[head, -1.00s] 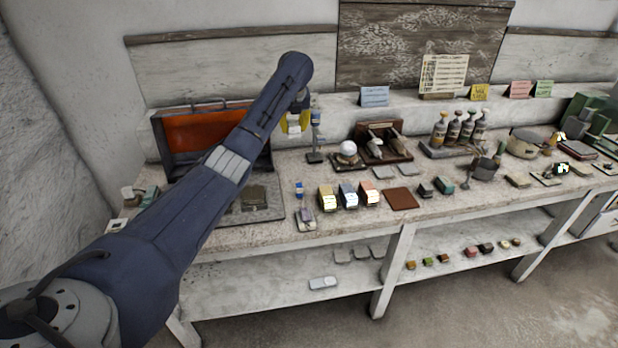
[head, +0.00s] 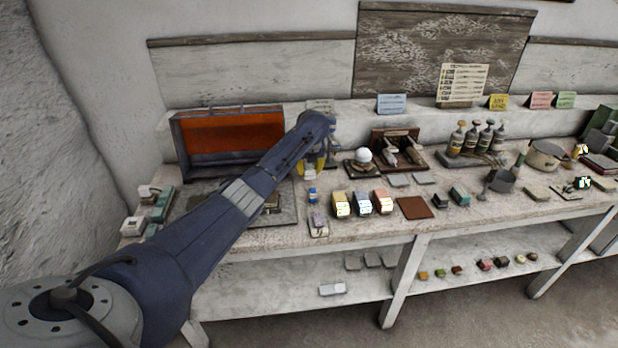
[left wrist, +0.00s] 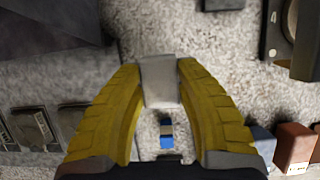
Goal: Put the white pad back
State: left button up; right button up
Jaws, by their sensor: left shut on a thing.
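My left gripper (head: 313,172) has yellow fingers and is low over the back of the bench, left of the white sphere (head: 363,156) on its dark stand. In the left wrist view its fingertips (left wrist: 160,78) are shut on a pale grey-white pad (left wrist: 160,88). The pad seems to be above the speckled bench top; whether it touches I cannot tell. In the head view the pad cannot be made out behind the fingers. A small blue-and-white item (head: 312,195) stands on the bench in front of the gripper; it also shows in the left wrist view (left wrist: 166,135). My right gripper is out of view.
An open case with an orange lid (head: 230,137) stands left. Yellow, blue and pink blocks (head: 362,203) and a brown tile (head: 414,208) line the front. A white piece (head: 332,288) lies on the lower shelf.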

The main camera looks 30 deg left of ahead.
aim_at(309, 176)
pick_arm(q)
jog(key=shift+f, duration=2.1)
jog(key=shift+f, duration=0.15)
jog(key=o, duration=1.2)
jog(key=shift+c, duration=0.2)
jog(key=v, duration=1.2)
